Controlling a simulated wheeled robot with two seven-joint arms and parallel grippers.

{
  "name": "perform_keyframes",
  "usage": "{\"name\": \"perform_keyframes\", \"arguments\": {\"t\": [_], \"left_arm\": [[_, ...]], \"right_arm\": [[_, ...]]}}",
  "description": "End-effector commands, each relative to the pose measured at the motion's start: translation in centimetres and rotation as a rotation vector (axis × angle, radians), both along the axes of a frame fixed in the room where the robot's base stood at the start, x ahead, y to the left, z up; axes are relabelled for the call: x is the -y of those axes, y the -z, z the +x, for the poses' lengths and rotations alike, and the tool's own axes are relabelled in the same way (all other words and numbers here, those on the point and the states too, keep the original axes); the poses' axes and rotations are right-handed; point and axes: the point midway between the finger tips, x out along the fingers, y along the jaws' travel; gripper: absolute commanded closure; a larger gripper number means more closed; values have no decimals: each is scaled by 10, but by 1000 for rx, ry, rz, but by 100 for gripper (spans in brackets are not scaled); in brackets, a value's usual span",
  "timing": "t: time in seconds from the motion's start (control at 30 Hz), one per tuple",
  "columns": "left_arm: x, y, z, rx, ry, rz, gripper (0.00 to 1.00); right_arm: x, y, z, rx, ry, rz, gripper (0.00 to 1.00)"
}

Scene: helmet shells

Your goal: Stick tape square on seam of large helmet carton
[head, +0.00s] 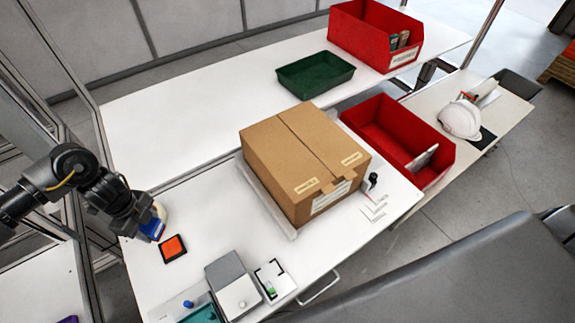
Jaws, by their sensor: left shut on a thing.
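The large brown carton (272,150) stands closed on a pale flat base (262,203) on the white table. A dark seam line (303,146) runs across its top, and small pale labels sit near the front edge of the top. My left gripper (149,224) is at the table's left side, well apart from the carton. It is shut on a small blue item (154,230), with a pale rounded part beside it; the fingers partly hide it, and I cannot tell whether it is tape. My right gripper is not in view.
A black-framed orange pad (173,246) lies just below the left gripper. A grey box (232,282) and small holders stand at the front. Red bins (370,40) (437,158), a green tray (313,76) and a white helmet (461,119) are beyond. Table left of the carton is clear.

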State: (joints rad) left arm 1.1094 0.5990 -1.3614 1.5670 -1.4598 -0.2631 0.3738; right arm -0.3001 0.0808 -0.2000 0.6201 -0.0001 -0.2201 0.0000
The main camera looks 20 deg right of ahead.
Motion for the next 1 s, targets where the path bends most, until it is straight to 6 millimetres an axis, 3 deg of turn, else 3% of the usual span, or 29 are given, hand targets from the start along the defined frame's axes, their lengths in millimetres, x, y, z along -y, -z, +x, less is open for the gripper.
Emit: {"name": "perform_keyframes", "arguments": {"t": [0.17,0.37,0.7,1.0], "left_arm": [[8,-8,8,7,-94,-1,73],[22,-33,11,12,-386,0,73],[24,-63,-23,7,-923,-1,73],[18,-71,-43,2,-1136,0,73]], "right_arm": [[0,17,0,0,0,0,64],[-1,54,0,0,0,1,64],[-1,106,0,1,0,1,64],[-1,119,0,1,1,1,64]]}}
